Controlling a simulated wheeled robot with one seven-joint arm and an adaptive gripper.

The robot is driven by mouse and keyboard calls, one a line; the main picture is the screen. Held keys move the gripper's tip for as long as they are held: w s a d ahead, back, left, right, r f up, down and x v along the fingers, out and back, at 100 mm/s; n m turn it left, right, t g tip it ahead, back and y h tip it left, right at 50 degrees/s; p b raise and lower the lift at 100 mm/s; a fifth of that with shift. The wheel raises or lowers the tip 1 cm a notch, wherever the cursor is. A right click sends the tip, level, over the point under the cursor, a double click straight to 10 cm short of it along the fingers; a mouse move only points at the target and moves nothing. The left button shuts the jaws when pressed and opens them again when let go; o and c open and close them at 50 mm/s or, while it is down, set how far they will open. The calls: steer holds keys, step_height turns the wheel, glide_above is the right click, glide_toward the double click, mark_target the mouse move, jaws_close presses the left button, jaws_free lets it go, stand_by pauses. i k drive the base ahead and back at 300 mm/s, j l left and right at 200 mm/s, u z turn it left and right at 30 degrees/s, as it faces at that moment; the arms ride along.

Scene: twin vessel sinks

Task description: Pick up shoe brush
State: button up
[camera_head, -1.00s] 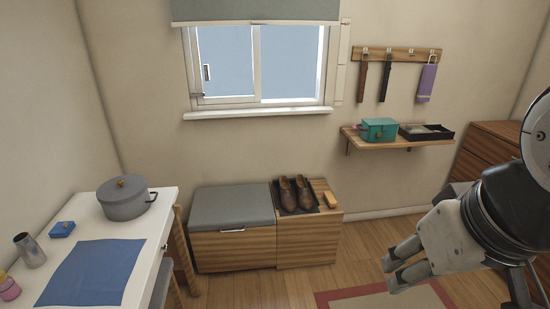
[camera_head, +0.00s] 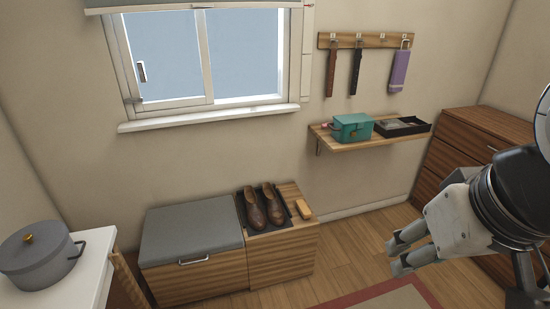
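A small tan-orange block that looks like the shoe brush (camera_head: 304,209) lies on the wooden right part of the bench (camera_head: 284,260). It is just right of a pair of brown shoes (camera_head: 262,206), which stand on a dark mat. My gripper (camera_head: 392,257) is at the right of the view, pointing left, well to the right of the brush and apart from it. Its two fingers show with a gap between them, and nothing is seen between them.
A grey cushion (camera_head: 192,229) covers the bench's left part. A wall shelf (camera_head: 338,146) holds a teal box (camera_head: 351,127) and a black tray (camera_head: 402,126). A white table with a grey pot (camera_head: 40,257) stands at left. Floor (camera_head: 360,251) before the bench is clear.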

mark_target(304, 211)
steer(key=i+l+u, duration=0.5)
steer(key=i+l, duration=0.25)
steer(key=i+l+u, duration=0.55)
steer(key=i+l, duration=0.15)
steer(key=l, duration=0.35)
